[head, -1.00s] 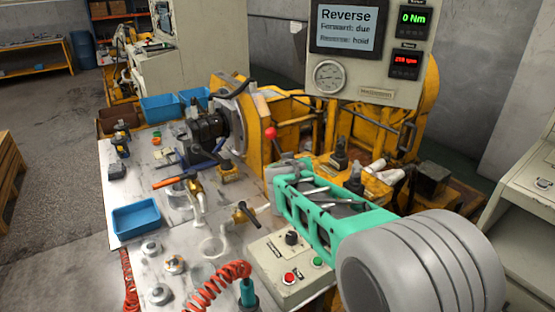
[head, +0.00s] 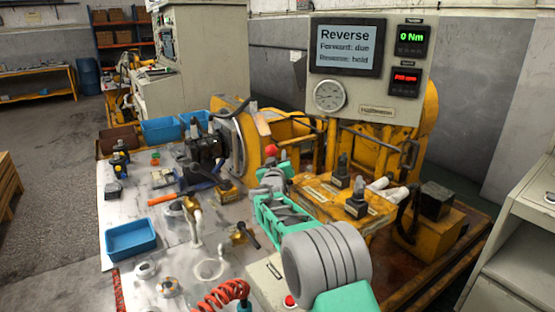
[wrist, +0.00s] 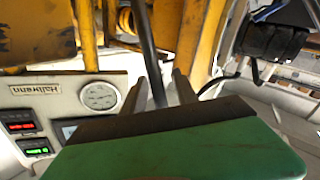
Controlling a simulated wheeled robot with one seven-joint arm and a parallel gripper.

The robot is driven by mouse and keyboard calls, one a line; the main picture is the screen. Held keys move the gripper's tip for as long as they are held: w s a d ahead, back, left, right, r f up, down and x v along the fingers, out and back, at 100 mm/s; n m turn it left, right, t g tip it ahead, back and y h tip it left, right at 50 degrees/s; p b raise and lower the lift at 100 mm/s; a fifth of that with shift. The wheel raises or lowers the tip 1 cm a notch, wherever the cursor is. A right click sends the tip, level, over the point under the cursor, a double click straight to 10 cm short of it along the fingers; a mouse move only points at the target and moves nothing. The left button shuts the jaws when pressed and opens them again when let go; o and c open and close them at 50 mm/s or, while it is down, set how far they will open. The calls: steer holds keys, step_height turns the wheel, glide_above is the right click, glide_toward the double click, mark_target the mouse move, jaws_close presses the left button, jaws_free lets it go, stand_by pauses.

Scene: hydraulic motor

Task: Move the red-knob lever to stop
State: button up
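The red knob (head: 271,150) of the lever shows in the head view, just beyond the end of my arm and in front of the yellow frame. My gripper (head: 272,172) is right below and in front of the knob. In the wrist view, which is upside down, a dark lever shaft (wrist: 148,45) runs down between the two grey fingers of my gripper (wrist: 163,88). The fingers stand on either side of it, with a visible gap on the right. The knob is not visible there. The display (head: 346,47) reads "Reverse", with "Reverse: hold" below.
The torque readout (head: 411,40) shows 0 Nm. A pressure gauge (head: 329,95) sits below the display, and also shows in the wrist view (wrist: 99,96). The bench carries a blue tray (head: 131,239), fittings and a red coiled hose (head: 222,295). Yellow machine framing surrounds the lever.

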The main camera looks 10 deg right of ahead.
jaws_close()
stand_by(1.4)
